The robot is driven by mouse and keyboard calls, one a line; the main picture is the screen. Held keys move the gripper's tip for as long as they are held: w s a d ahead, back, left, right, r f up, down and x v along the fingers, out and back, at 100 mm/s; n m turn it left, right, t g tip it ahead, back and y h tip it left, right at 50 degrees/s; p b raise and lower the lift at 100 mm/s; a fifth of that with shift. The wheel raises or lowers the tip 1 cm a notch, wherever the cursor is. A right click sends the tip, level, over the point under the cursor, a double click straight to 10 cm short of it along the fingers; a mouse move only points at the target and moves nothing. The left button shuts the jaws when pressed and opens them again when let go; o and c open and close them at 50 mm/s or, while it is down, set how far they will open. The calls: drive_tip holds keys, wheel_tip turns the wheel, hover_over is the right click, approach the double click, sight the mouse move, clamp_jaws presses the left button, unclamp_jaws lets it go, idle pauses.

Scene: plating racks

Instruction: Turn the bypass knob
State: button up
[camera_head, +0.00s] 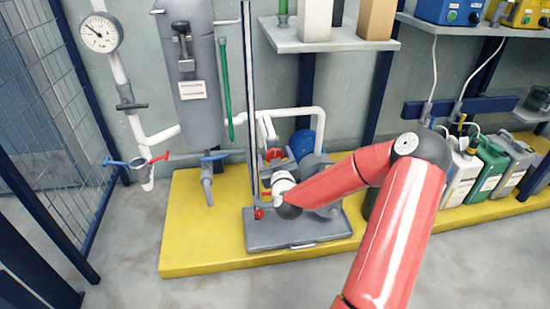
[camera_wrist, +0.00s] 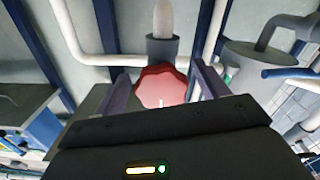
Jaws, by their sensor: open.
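A red, scalloped knob (camera_wrist: 160,88) sits at the end of a dark collar on a white pipe in the wrist view. My gripper (camera_wrist: 159,72) is open, with one finger on each side of the knob. Whether the fingers touch it, I cannot tell. In the head view, a red knob (camera_head: 272,154) shows below a bent white pipe, just beyond my wrist. My fingers are hard to make out there. No label marks either knob as the bypass knob.
A grey tank (camera_head: 200,85) hangs on the left, with blue-handled (camera_head: 213,157) and red-handled (camera_head: 160,158) valves below it. A blue motor (camera_head: 302,143) stands behind my arm. A shelf (camera_head: 330,40) is above. The yellow platform (camera_head: 195,240) is clear at its left front.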

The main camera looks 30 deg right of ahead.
drive_tip(key=c, duration=1)
drive_tip(key=shift+a+f+m+b, duration=0.1)
drive_tip(key=shift+m+b, duration=0.2)
drive_tip(key=shift+b, duration=0.7)
drive_tip(key=shift+m+b, duration=0.6)
drive_tip(key=shift+b, duration=0.25)
drive_tip(key=shift+a+m, duration=0.1)
drive_tip(key=shift+m, duration=2)
drive_tip(key=o, duration=1)
